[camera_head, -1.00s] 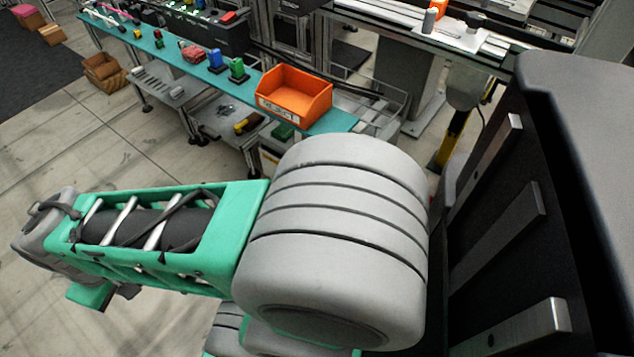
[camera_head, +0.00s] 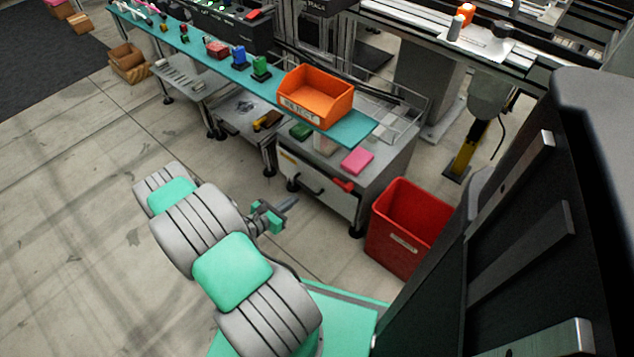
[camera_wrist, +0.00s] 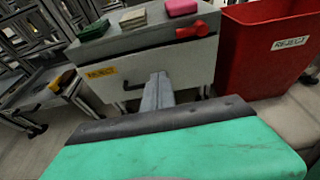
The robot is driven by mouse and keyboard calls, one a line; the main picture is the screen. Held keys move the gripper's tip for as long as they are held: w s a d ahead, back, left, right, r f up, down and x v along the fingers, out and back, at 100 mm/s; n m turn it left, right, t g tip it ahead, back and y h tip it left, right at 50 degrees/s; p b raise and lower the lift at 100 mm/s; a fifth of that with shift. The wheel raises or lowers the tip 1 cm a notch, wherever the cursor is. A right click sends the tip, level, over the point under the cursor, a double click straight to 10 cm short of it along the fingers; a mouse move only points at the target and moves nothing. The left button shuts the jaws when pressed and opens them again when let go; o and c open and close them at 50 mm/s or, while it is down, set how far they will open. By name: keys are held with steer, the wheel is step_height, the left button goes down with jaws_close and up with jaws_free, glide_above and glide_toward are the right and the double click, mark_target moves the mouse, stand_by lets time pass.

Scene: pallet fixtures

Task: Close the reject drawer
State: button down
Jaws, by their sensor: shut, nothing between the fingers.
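The reject drawer (camera_head: 318,189) has a pale front with a dark bar handle and a yellow label, in a low grey cabinet under the teal shelf. In the wrist view the drawer front (camera_wrist: 185,68) faces me, with a yellow REJECT label at its left. How far it stands out from the cabinet is hard to tell. My gripper (camera_head: 288,204) is shut and empty, just in front of and below the drawer front in the head view. In the wrist view my gripper's fingers (camera_wrist: 158,90) point at the front and cover part of the handle. Contact cannot be made out.
A red REJECT bin (camera_head: 404,232) stands on the floor right of the drawer. Pink (camera_head: 357,160) and green (camera_head: 301,131) blocks lie on the cabinet. An orange REJECT tray (camera_head: 316,97) sits on the teal shelf (camera_head: 350,130).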

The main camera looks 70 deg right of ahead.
mark_target(323, 178)
steer(key=b+x, duration=0.1)
steer(key=x, duration=0.3)
steer(key=b+x, duration=0.1)
steer(key=x, duration=0.3)
steer(key=b+x, duration=0.1)
steer(key=x, duration=0.3)
steer(key=shift+s+d+r+b, duration=0.15)
steer(key=shift+d+r+b, duration=0.05)
steer(key=shift+d+b, duration=0.15)
steer(key=shift+s+d+r, duration=0.1)
steer(key=shift+d, duration=0.25)
